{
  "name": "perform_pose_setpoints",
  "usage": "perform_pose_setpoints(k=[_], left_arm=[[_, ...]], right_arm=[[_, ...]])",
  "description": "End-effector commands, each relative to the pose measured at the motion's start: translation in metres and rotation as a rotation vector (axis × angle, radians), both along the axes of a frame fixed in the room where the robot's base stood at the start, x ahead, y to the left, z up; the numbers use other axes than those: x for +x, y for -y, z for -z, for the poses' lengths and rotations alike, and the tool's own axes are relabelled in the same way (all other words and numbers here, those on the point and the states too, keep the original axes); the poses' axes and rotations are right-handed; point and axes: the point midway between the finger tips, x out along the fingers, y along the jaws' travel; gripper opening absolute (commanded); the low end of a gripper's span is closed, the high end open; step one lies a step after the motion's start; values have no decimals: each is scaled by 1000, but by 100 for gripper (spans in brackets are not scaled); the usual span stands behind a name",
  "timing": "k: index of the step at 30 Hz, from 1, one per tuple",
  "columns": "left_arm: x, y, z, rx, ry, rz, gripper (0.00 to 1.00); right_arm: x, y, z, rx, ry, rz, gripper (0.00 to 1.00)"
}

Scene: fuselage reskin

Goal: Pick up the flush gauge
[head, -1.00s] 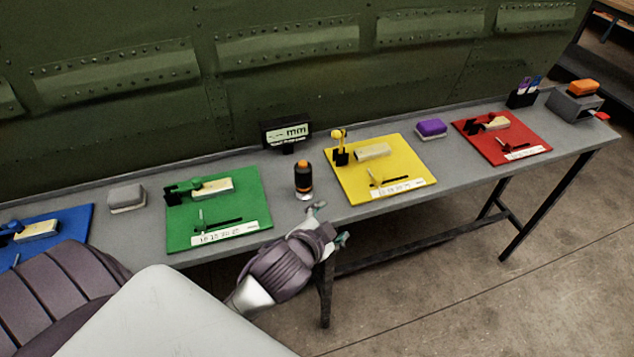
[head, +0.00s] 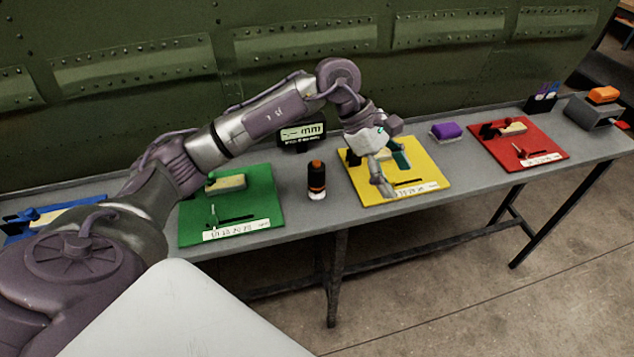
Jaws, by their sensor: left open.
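An upright black cylinder with an orange band and top and a pale base (head: 316,180), which looks like the flush gauge, stands on the grey bench between the green and yellow mats. My left arm reaches in from the left, arching over the green mat. My left gripper (head: 391,172) is open and empty above the yellow mat, to the right of the cylinder and apart from it. It hides part of the yellow mat and the items there. My right gripper is not in view.
A black "mm" display (head: 302,135) stands behind the cylinder. The green mat (head: 260,200), yellow mat (head: 430,170) and red mat (head: 545,140) carry small tools and blocks. A purple block (head: 446,131) lies between yellow and red. The riveted green panel (head: 350,75) rises behind the bench.

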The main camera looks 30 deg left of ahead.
Motion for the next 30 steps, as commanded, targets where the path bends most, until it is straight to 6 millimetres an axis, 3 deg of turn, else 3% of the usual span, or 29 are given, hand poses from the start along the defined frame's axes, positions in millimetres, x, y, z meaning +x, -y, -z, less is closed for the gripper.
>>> perform_pose_setpoints(k=[1, 3, 6, 9, 13, 24, 30], left_arm=[[8, -41, -3, 163, 11, 7, 71], [11, -91, -8, 352, -5, 13, 71], [9, -142, -20, 535, -46, 6, 71], [5, -170, -29, 630, -78, -4, 71], [2, -179, -21, 661, -95, -5, 71], [2, -177, 44, 656, -94, -4, 71], [1, -176, 58, 655, -93, -4, 71]], right_arm=[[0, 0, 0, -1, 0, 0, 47], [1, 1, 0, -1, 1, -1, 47], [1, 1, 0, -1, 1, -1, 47], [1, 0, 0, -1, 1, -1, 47], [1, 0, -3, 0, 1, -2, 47], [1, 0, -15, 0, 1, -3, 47], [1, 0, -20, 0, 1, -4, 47]])
